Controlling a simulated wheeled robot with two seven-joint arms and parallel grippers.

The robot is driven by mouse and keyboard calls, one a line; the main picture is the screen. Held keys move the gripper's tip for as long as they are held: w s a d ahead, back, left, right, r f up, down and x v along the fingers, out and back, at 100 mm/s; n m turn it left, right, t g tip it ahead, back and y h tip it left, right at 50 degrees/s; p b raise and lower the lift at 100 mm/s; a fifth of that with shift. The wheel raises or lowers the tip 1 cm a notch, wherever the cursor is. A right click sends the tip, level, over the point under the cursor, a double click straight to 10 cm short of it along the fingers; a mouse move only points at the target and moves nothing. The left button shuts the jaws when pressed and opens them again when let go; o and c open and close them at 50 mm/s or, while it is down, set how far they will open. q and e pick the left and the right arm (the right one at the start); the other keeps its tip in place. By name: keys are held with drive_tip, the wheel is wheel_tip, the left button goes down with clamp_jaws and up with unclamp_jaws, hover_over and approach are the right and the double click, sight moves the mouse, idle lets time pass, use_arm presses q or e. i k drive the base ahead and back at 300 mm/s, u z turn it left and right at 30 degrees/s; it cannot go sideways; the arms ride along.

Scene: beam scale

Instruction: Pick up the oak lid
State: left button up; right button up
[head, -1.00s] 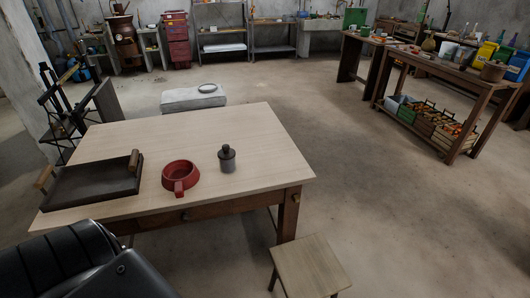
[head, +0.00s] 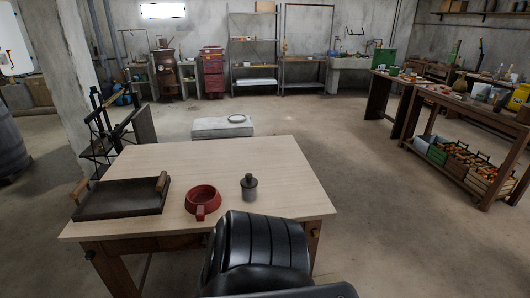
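I cannot pick out an oak lid in the head view. On the pale wooden table (head: 150,157) stand a dark tray (head: 118,200) with wooden handles, a red round bowl (head: 202,197) with a short handle, and a small dark grey knobbed piece (head: 249,188). They stand apart from each other, the tray at the left and the knobbed piece at the right. Neither of my grippers is in view. A black ribbed shape at the bottom middle covers part of the table's front edge.
A low pale block (head: 222,131) with a round plate (head: 237,118) stands behind the table. A workbench (head: 450,108) at the right has crates (head: 459,163) on its lower shelf. Open floor (head: 365,180) lies between table and workbench. A dark metal frame (head: 103,133) stands left of the table.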

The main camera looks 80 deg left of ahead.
sight(248, 181)
drive_tip(key=i, duration=3.1)
drive_tip(key=u, duration=2.1)
drive_tip(key=i, duration=2.05)
drive_tip(key=u, duration=2.65)
drive_tip(key=i, duration=0.85)
drive_tip(key=u, duration=0.05)
